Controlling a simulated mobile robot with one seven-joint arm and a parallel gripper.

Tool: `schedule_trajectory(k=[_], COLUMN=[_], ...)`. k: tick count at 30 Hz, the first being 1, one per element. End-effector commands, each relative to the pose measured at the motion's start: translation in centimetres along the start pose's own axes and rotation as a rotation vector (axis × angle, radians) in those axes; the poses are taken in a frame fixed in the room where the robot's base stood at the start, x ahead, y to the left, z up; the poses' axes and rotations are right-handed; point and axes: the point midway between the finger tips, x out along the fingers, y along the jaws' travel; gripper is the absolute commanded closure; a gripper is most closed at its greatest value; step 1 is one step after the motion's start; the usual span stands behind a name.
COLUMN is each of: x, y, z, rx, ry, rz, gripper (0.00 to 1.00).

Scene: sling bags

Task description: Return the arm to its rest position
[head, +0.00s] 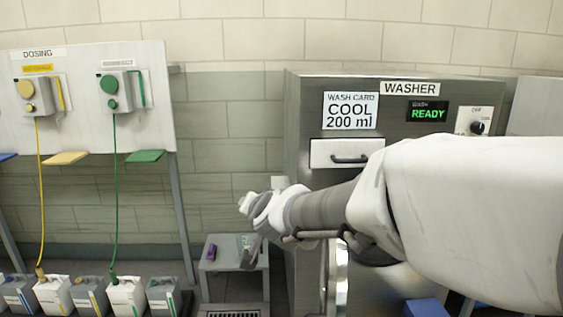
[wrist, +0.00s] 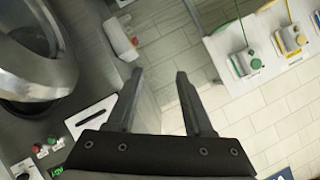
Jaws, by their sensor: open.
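My arm reaches in from the right in the head view, across the front of the washer (head: 400,90). My gripper (head: 250,252) is at the arm's far end, left of the washer and above a small grey stool. In the wrist view the two dark fingers of my gripper (wrist: 160,80) stand apart with nothing between them. The washer's drawer (head: 345,153) with a dark handle looks shut. The washer's round door ring (wrist: 40,70) shows at the left of the wrist view. My arm hides much of the washer's lower front.
A small grey stool (head: 224,263) bears a purple item (head: 211,251). A dosing board (head: 85,100) with yellow and green pumps stands at the left, above several jugs (head: 125,295). A blue thing (head: 428,307) shows at the bottom right. Tiled wall is clear between board and washer.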

Motion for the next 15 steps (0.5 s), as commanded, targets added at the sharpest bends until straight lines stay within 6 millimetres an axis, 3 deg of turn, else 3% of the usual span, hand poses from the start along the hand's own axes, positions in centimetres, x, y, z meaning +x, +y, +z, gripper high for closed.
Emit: schedule_trajectory(k=[2,8,15], x=[-3.0,-10.1,-18.8], y=[1.0,5.3,12.7], z=[-0.4,1.1,4.6], rx=[-0.052,-0.199,-0.336], ry=[-0.048,-0.202,-0.381], rz=[-0.013,0.026,0.19], gripper=[0.48,0.48,0.48])
